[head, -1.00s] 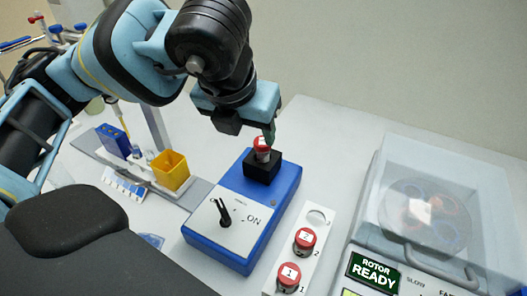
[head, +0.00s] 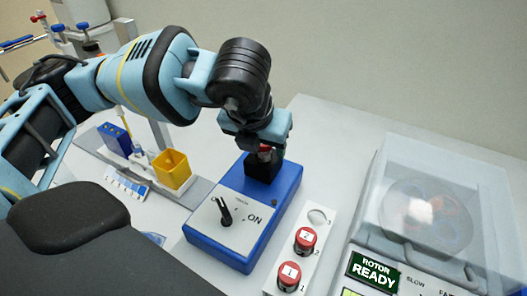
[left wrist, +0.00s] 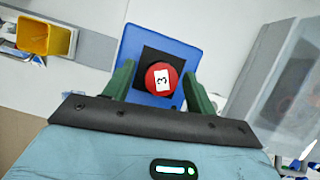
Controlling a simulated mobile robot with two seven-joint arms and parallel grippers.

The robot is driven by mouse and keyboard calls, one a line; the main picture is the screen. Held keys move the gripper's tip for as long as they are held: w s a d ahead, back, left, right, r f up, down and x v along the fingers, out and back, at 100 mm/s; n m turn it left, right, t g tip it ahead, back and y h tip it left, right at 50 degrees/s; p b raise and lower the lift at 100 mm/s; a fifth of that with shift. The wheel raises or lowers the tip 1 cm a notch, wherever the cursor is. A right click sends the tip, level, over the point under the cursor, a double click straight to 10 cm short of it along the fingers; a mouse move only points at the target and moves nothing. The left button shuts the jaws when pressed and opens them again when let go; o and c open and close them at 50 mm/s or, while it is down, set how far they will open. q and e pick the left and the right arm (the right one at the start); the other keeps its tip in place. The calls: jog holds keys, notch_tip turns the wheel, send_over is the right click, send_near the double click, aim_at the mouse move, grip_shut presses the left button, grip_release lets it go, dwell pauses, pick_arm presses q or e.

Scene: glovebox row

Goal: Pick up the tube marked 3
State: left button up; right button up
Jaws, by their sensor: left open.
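The tube marked 3 (left wrist: 162,79) has a red cap with a white label and stands in the black holder of the blue vortex mixer (left wrist: 184,37). In the head view its red cap (head: 265,148) is partly covered by my left gripper (head: 262,152). In the left wrist view my left gripper (left wrist: 160,90) is open, its green fingers on either side of the cap with a gap at each side. The mixer (head: 252,213) has a white panel with a black knob. My right gripper is not in view.
A white rack (head: 313,237) right of the mixer holds red-capped tubes 1 (head: 289,274) and 2 (head: 305,240); its slot 3 is empty. A centrifuge (head: 383,232) with a clear lid reads ROTOR READY. A yellow bin (head: 172,169) and a blue rack (head: 115,139) stand left.

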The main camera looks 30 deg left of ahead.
pick_arm(q)
jog(key=c, duration=1)
jog(key=shift+c, duration=0.2)
jog(key=shift+r, duration=0.15)
notch_tip(320, 180, up, 10)
jog(key=shift+f, duration=0.2)
